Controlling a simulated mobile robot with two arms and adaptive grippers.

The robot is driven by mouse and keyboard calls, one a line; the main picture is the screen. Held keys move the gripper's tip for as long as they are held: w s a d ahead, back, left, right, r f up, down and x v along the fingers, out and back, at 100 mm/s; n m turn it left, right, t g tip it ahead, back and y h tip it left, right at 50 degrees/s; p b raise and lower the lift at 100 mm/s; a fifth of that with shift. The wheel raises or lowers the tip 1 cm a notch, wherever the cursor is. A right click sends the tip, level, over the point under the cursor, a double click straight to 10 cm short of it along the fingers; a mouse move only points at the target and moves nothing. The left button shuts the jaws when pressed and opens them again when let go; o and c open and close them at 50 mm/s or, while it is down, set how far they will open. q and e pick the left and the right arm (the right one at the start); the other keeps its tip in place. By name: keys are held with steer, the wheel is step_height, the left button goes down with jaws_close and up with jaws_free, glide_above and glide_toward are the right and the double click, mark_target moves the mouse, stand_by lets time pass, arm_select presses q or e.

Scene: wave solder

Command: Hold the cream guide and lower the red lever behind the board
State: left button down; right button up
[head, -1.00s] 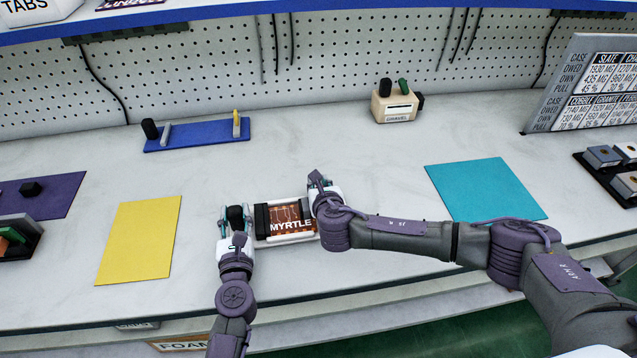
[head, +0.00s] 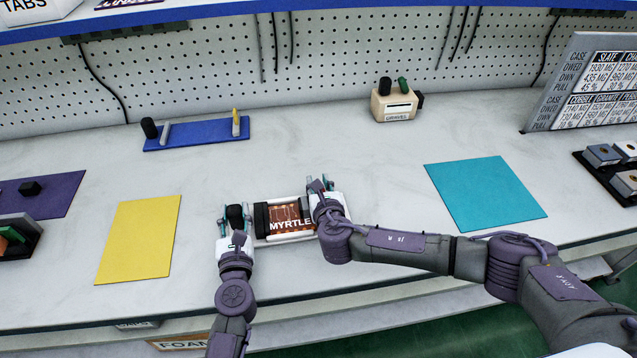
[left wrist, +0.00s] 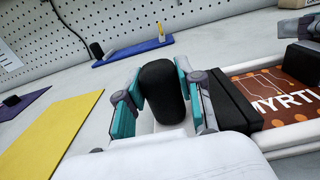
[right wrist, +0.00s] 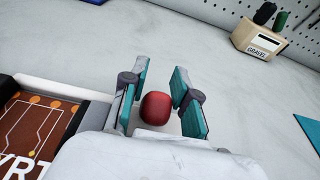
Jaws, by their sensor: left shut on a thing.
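The cream guide (head: 287,238) frames a brown board marked MYRTLE (head: 287,215) at the front middle of the bench. A black upright knob (left wrist: 162,92) stands at the guide's left end. My left gripper (head: 235,212) is shut on this knob, with a finger on each side. The red lever's rounded knob (right wrist: 155,108) shows in the right wrist view, beyond the board's right end. My right gripper (right wrist: 160,85) is open around it, with the knob between its fingers. In the head view my right gripper hides the red lever.
A yellow mat (head: 139,238) lies left and a teal mat (head: 485,192) right. Behind are a blue rail fixture (head: 197,135) and a beige box labelled GRAVEL (head: 397,106). The bench between is clear.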

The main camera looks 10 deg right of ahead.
steer(key=shift+o, duration=1.2)
steer(key=shift+a, duration=0.1)
